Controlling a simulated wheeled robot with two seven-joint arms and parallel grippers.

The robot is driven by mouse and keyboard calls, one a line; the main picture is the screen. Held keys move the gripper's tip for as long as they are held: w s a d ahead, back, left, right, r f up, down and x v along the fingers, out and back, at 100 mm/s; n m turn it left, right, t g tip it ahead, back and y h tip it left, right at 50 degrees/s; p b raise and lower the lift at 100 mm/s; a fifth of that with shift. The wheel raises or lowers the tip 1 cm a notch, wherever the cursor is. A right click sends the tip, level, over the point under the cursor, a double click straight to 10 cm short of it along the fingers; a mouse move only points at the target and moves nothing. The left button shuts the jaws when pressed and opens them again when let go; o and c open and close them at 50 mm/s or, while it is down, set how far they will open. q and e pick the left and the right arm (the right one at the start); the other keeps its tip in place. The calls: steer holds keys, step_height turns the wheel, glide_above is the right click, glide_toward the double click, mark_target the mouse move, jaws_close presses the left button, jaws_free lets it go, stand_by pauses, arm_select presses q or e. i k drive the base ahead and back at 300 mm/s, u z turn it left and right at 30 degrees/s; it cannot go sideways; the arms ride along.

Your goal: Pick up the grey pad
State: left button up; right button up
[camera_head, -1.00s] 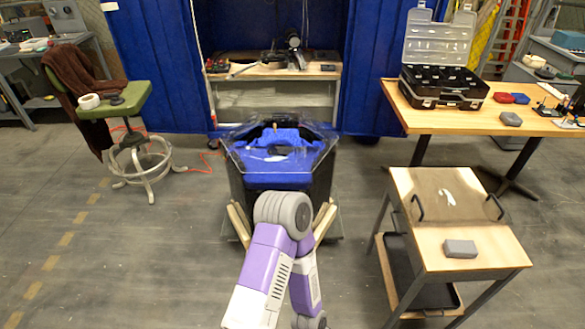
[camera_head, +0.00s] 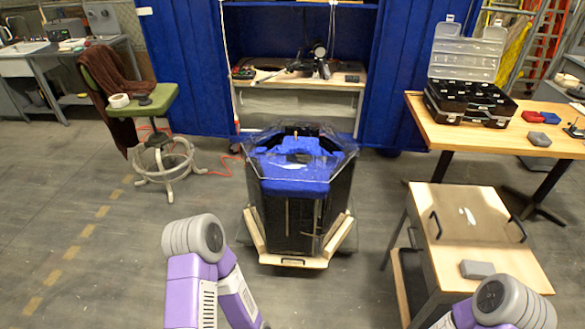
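One grey pad (camera_head: 477,269) lies flat on the small wooden-topped cart (camera_head: 500,262) at the lower right, near its front edge. A second similar grey pad (camera_head: 538,139) lies on the workbench at the right. Two of my purple-and-grey arms show at the bottom, one left of centre and one in the lower right corner near the cart. Only arm links and rounded joints are visible. Neither gripper is in view, and neither pad is seen being touched.
A black and blue tank (camera_head: 290,215) with a clear cover stands in the middle. The workbench (camera_head: 450,133) holds an open black case (camera_head: 470,103) and red and blue items. A green stool (camera_head: 150,101) stands at left.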

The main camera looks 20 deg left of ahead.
mark_target(477, 269)
steer(key=z, duration=2.55)
steer(key=i, duration=1.9)
steer(key=u, duration=2)
